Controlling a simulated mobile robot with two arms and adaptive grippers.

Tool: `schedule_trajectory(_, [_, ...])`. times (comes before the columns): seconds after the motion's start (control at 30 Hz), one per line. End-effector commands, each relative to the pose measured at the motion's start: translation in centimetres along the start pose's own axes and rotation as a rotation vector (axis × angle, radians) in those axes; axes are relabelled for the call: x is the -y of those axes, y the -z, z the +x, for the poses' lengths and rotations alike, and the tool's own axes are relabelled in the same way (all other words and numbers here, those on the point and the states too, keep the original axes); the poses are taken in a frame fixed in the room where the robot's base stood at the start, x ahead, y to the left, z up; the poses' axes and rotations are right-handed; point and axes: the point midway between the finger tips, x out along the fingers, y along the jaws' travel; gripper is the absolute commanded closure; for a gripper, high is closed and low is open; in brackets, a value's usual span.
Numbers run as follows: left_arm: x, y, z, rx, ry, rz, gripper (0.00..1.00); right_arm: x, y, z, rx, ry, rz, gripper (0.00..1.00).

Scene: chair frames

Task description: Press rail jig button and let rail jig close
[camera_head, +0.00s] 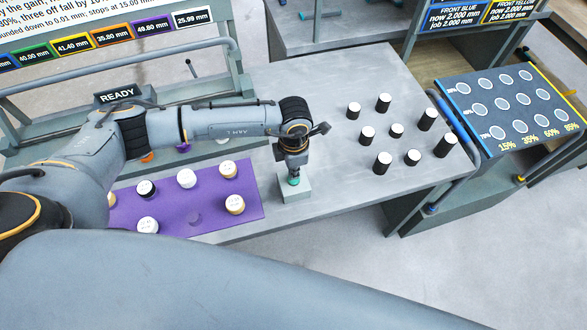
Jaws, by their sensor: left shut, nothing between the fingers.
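A small grey box (294,195) stands on the grey table near its front edge, with a green button on top (294,181). My left gripper (293,176) points down right over the button, with its fingertips at or just above it; I cannot tell whether they touch. The gripper is shut and empty. A black sign reading READY (117,95) stands at the back left, partly behind my left arm. I cannot make out the rail jig's jaws; my arm hides part of that area. My right gripper is not in view.
A purple mat (207,180) with several white-topped pieces lies left of the box. Several black, white-topped cylinders (384,102) stand to the right on the table (330,75). A dark board (512,105) with pale circles and percentages is at the far right.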

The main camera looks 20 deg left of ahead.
Motion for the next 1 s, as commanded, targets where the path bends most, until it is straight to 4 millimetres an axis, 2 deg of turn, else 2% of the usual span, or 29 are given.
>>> schedule_trajectory(0.17, [0.0,0.0,0.1,0.000,0.000,0.000,1.00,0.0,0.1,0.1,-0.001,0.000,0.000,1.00])
schedule_trajectory(0.5, [0.0,0.0,1.6,0.000,0.000,0.000,1.00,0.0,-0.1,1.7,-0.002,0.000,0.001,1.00])
schedule_trajectory(0.83, [0.0,0.0,1.1,0.000,0.000,0.000,1.00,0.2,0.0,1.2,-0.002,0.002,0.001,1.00])
schedule_trajectory(1.0, [0.0,0.0,-0.3,0.001,0.000,0.000,1.00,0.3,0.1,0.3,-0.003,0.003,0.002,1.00])
